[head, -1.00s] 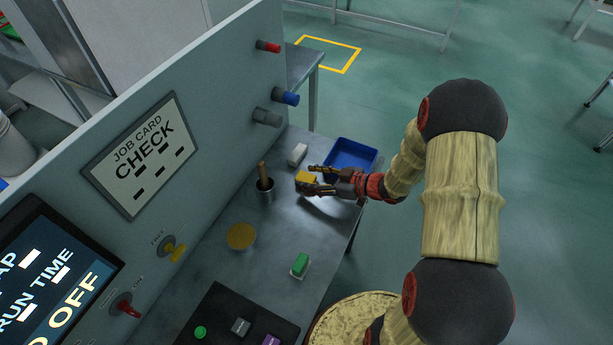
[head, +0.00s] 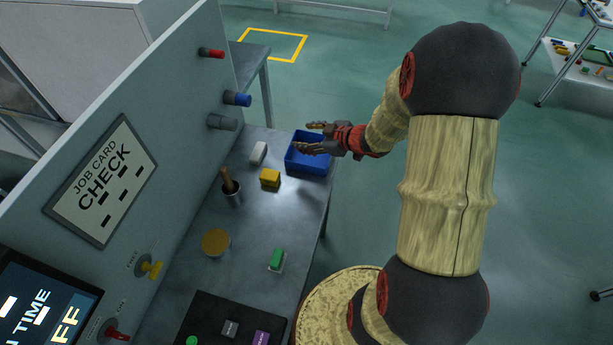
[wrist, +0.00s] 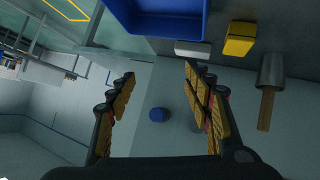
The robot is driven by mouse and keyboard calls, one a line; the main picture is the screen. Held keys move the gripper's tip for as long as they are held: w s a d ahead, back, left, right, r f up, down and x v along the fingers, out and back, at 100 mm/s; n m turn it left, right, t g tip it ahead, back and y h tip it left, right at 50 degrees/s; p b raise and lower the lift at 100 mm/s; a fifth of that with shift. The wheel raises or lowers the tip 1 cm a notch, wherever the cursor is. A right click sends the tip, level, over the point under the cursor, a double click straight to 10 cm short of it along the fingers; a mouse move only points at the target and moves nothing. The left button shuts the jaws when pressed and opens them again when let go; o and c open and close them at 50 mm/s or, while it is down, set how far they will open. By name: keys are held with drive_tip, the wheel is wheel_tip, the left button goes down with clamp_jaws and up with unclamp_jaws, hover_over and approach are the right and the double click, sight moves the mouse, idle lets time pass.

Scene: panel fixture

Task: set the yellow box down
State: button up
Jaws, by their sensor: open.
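The yellow box (head: 270,177) rests on the grey bench top, left of and nearer than the blue tray. It also shows at the top of the wrist view (wrist: 239,39). My gripper (head: 311,137) is open and empty, apart from the box, over or beside the blue tray as the head view shows it. In the wrist view its two fingers (wrist: 160,78) are spread wide with nothing between them. I cannot tell its exact height above the tray.
The blue tray (head: 294,164) looks empty. The upright panel (head: 170,130) bounds the left side.

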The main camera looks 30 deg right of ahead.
drive_tip(key=s+d+r+m+h, duration=0.1)
drive_tip(key=s+r+m+h, duration=0.2)
drive_tip(key=r, duration=0.6)
drive_tip(key=s+d+r+m+h, duration=0.15)
drive_tip(key=r+h, duration=0.25)
drive_tip(key=r, duration=0.4)
drive_tip(key=s+a+r+m+g+y, duration=0.1)
drive_tip(key=s+a+r+g, duration=0.1)
drive_tip(key=s+a, duration=0.6)
drive_tip(key=s+a+r+m+g+y, duration=0.2)
drive_tip(key=s+a, duration=0.7)
drive_tip(key=s, duration=0.5)
drive_tip(key=shift+g, duration=0.5)
